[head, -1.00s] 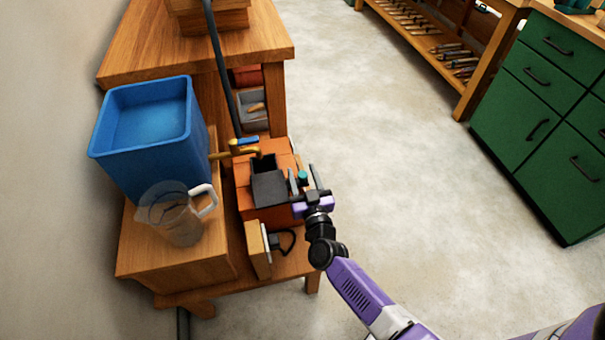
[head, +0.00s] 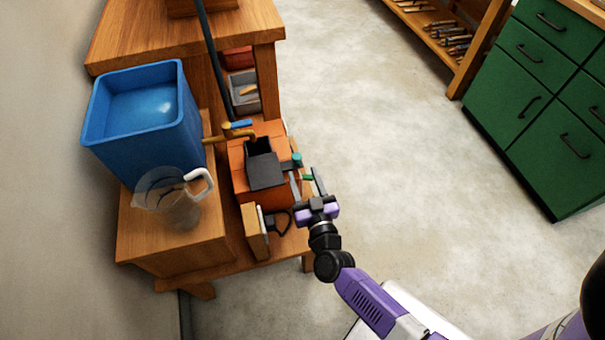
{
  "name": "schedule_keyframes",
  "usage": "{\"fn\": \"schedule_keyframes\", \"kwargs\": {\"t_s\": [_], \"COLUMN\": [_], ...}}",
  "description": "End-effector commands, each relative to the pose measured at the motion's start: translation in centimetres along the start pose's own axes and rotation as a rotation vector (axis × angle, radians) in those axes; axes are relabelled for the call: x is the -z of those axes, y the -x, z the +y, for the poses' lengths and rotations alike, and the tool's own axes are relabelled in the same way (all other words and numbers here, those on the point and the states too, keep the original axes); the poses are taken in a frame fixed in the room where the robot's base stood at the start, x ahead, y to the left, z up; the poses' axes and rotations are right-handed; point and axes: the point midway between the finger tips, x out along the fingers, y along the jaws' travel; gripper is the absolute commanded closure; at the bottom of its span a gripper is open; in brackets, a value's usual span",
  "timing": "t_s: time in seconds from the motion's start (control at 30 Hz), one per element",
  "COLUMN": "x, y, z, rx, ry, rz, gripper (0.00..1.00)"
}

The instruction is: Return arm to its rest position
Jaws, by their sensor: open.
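My gripper (head: 308,183) is in the head view, right of the orange box-like unit (head: 243,190) on the low wooden bench. Its two fingers are apart and point up in the picture, with nothing seen between them. The finger tips are close to a small teal and green part at the unit's right side; I cannot tell whether they touch it. My purple and black arm runs from the gripper down to the lower right.
A blue bin (head: 150,135) and a clear jug (head: 178,200) with a white handle stand on the wooden bench (head: 170,248) at left. A black open container (head: 265,172) sits on the orange unit. Green cabinets (head: 535,110) stand at right. The concrete floor (head: 400,150) between is clear.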

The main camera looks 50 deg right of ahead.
Motion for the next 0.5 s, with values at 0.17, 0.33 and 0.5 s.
{"fn": "schedule_keyframes", "kwargs": {"t_s": [0.17, 0.33, 0.5], "x": [-0.01, -0.01, 0.41], "y": [-0.02, -0.03, -0.19], "z": [0.0, 0.01, -0.7], "rx": [0.0, 0.0, 0.027], "ry": [0.0, -0.003, -0.07], "rz": [0.0, 0.0, 0.002], "gripper": [0.52, 0.52, 0.52]}}
